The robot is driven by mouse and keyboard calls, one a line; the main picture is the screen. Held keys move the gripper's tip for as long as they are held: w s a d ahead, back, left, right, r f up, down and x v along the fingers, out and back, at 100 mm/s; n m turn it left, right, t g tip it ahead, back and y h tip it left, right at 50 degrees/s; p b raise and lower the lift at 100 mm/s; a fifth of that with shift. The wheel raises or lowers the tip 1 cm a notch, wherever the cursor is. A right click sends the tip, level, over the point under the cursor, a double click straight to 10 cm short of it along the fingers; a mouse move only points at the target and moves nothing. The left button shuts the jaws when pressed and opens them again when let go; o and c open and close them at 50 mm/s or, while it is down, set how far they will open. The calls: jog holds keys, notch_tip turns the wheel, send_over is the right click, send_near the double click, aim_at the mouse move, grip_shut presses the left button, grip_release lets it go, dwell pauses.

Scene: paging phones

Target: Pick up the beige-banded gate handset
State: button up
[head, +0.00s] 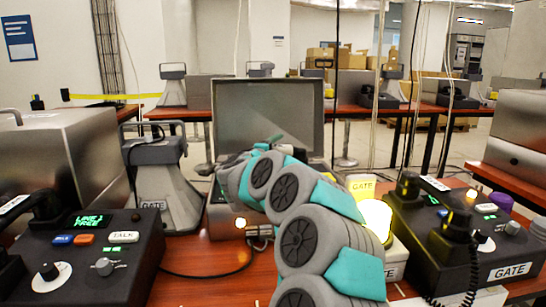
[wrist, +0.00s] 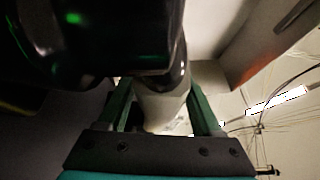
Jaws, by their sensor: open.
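In the wrist view, a dark, glossy handset with a pale beige band (wrist: 160,108) runs down between the two green fingers of my gripper (wrist: 160,100). The fingers are open, one on each side of the pale band, and I cannot tell whether they touch it. In the head view, my grey and teal arm reaches forward to the middle of the table and hides the gripper's fingertips and the handset there. A black console (head: 430,250) marked GATE stands at the right with a dark handset (head: 456,224) on it; its band colour is unclear.
At the left stand a black console (head: 90,255) with a lit display and a metal box (head: 75,160). A grey GATE speaker (head: 155,180) stands behind. A bright yellow lamp (head: 374,217) glows right of my arm. Cables hang nearby.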

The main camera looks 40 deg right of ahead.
grip_shut()
dwell(0.4)
